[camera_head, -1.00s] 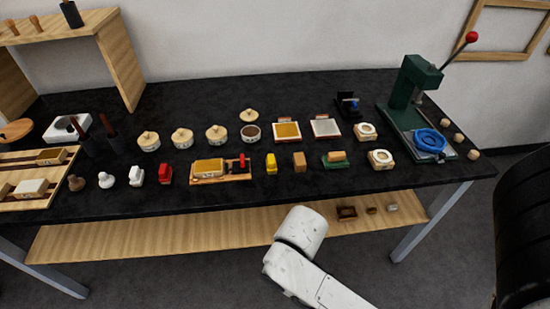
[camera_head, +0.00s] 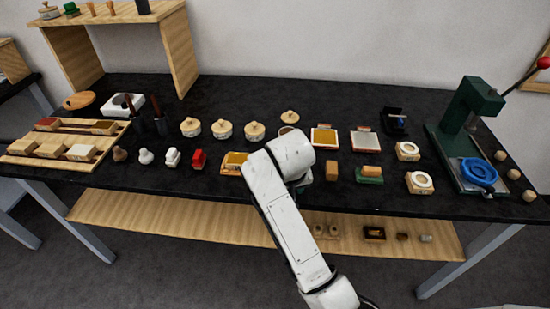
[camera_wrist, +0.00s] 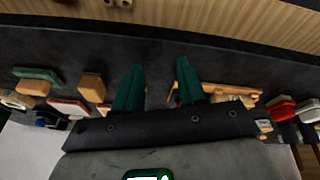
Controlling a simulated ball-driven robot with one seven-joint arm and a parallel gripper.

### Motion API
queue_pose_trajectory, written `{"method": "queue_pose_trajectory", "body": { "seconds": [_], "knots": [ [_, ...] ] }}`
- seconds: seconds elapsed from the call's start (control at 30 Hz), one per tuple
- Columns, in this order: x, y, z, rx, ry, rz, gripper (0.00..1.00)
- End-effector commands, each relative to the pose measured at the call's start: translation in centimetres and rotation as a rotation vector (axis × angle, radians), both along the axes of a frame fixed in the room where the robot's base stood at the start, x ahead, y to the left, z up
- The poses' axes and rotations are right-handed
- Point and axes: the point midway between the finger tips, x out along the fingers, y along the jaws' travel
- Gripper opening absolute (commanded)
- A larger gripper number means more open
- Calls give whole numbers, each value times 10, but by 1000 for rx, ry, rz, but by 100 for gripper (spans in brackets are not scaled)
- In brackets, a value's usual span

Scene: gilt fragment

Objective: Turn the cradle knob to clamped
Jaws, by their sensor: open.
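The cradle is a wooden base with a yellowish block on it (camera_head: 234,161), in the front row of the bench. In the head view my white arm covers its right part, including where the red knob stood earlier. In the wrist view the cradle (camera_wrist: 232,91) lies right of the fingers, partly behind the right finger, with a small bit of red by that finger. My gripper (camera_wrist: 160,65) has its two green fingers apart with nothing seen between them. Contact with the knob cannot be told. The knob's setting is not readable.
A red stamp-like piece (camera_head: 198,160) stands left of the cradle. A wooden block (camera_head: 332,171) and a green-based rocker (camera_head: 369,175) stand to the right. Lidded pots (camera_head: 222,130) line the row behind. A green press (camera_head: 468,125) stands at the far right.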

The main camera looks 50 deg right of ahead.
Motion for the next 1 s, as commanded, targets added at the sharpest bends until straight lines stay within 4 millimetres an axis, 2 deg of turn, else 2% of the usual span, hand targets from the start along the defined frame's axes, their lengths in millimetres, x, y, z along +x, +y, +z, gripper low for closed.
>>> {"method": "queue_pose_trajectory", "body": {
  "seconds": [0.03, 0.2, 0.33, 0.47, 0.67, 1.0],
  "knots": [
    [20, -6, 14, 2, -26, -45, 40],
    [65, -22, 56, 15, -82, -183, 40],
    [85, -27, 79, 28, -108, -250, 40],
    [93, -30, 91, 36, -119, -283, 40],
    [97, -35, 81, 38, -118, -291, 40],
    [111, -53, 25, 37, -117, -289, 40]
  ]
}}
